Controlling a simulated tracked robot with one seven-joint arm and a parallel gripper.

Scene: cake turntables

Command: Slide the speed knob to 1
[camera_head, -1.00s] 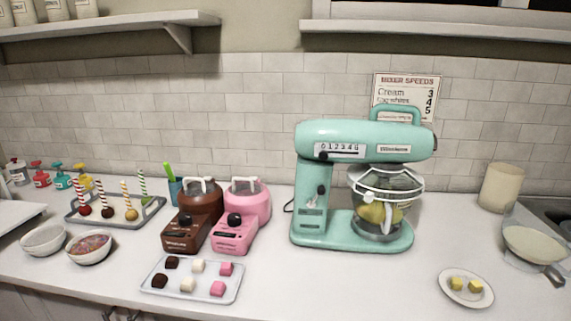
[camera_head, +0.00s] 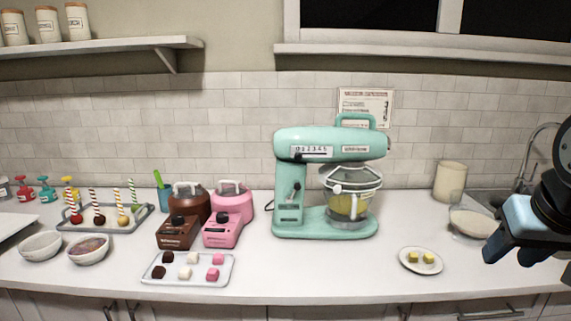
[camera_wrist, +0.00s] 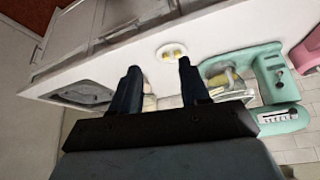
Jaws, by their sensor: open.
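The mint-green stand mixer (camera_head: 340,140) stands on the counter in the head view, with its glass bowl (camera_head: 350,204) under the head. A white speed scale (camera_head: 314,151) marked 0 to 5 runs along the mixer's side. The small dark speed knob (camera_head: 297,157) sits at the scale's left end, near 0. My gripper (camera_head: 507,258) is at the far right of the head view, well away from the mixer. In the wrist view my gripper (camera_wrist: 157,70) is open and empty, its fingers apart. The mixer's scale also shows there (camera_wrist: 278,117), at the right.
A plate with yellow cubes (camera_head: 421,271) lies in front of the mixer's right side. Brown (camera_head: 180,232) and pink (camera_head: 228,229) melting pots stand to the left. A price-like mixer speeds sign hangs behind.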

